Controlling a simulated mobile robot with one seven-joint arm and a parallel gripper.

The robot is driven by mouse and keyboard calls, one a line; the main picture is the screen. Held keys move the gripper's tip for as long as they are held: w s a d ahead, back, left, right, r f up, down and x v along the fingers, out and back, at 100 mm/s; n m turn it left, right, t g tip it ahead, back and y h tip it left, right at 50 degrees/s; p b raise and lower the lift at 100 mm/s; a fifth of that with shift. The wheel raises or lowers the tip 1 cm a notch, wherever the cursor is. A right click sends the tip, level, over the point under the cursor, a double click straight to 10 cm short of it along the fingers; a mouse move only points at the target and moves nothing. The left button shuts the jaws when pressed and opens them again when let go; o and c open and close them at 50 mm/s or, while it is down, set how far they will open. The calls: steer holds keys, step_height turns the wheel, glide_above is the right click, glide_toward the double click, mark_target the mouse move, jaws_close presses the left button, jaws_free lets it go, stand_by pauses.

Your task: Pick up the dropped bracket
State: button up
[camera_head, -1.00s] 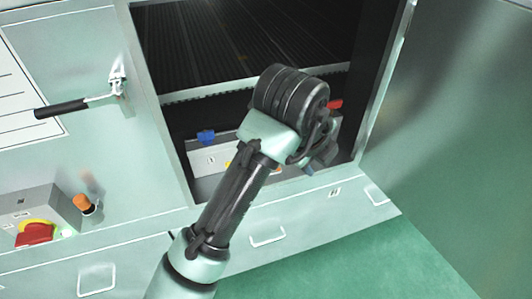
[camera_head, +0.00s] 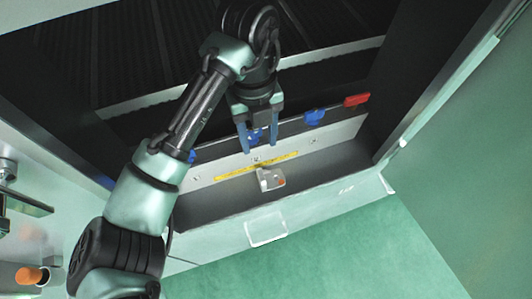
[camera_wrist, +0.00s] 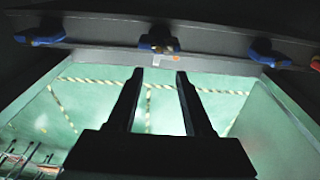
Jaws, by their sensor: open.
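The bracket (camera_head: 270,178) is a small pale metal piece in the head view. It lies in the grey trough at the front of the open machine, near a yellow strip. My gripper (camera_head: 259,150) is open and empty, with its two blue-looking fingers pointing down just above and behind the bracket. In the wrist view, my gripper (camera_wrist: 156,78) shows as two dark fingers spread apart with nothing between them.
Blue clamps (camera_head: 314,117) and a red piece (camera_head: 356,100) sit along the rail behind the trough. The trough's front wall (camera_head: 320,205) and the door frame (camera_head: 440,95) bound the opening. An orange-capped item (camera_head: 28,276) stands at lower left. Green floor (camera_head: 350,255) is clear.

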mark_target(261, 175)
steer(key=f+b, duration=0.1)
steer(key=f, duration=0.2)
steer(key=s+f+b, duration=0.1)
steer(key=f, duration=0.3)
steer(key=shift+s+d, duration=0.2)
steer(key=shift+s+a+f, duration=0.1)
steer(key=shift+s+f, duration=0.1)
steer(key=shift+f, duration=0.7)
steer(key=shift+s+d+f, duration=0.1)
steer(key=shift+s+f, duration=0.05)
steer(key=shift+f, duration=0.8)
steer(key=shift+s+a+f, duration=0.1)
steer(key=shift+s+f, duration=0.1)
steer(key=shift+f, duration=0.7)
jaws_close()
